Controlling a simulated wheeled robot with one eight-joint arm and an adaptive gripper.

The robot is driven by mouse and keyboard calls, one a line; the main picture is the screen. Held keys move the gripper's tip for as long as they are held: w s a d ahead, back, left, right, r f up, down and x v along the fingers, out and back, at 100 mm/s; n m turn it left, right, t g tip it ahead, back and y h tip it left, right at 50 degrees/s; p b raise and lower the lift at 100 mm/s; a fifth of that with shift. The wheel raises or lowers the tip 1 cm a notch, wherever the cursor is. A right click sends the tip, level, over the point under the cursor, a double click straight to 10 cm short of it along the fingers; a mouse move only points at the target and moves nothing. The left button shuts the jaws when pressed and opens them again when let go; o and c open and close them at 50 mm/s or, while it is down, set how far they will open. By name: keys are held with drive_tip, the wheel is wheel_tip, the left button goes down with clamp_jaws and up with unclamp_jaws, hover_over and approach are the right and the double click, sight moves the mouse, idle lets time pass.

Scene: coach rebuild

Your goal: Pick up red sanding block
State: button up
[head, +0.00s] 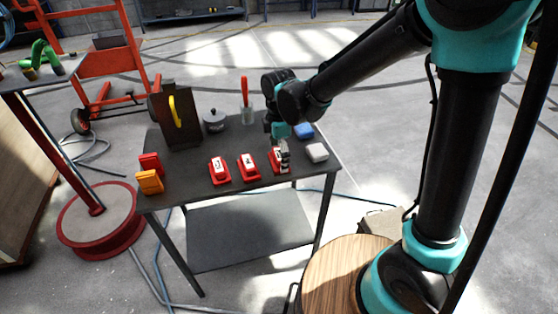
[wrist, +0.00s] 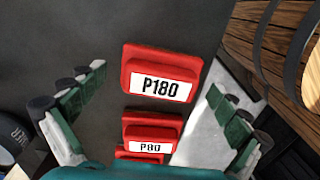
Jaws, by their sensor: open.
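Several red sanding blocks with white labels stand in a row on the dark table (head: 200,200). In the wrist view, a red block marked P180 (wrist: 148,62) lies between and below my spread fingers, with clear gaps on both sides. A red block marked P80 (wrist: 140,130) is lower in that picture, with part of another red block below it. In the head view, my gripper (head: 280,152) is open over the rightmost red block (head: 273,165) and partly hides it. The middle red block (head: 248,174) and left red block (head: 219,178) stand clear of it.
A lidded pot (head: 214,121), a jar with a red-handled tool (head: 245,92) and a dark upright board (head: 183,135) stand behind. An orange block (head: 149,183) is at the left.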

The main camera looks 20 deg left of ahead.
sight(279, 154)
drive_tip(key=shift+f, duration=0.35)
drive_tip(key=shift+c, duration=0.2)
drive_tip(key=c, duration=1.2)
drive_tip(key=shift+o, duration=0.2)
drive_tip(key=shift+r, duration=0.1)
wheel_tip(279, 154, up, 20)
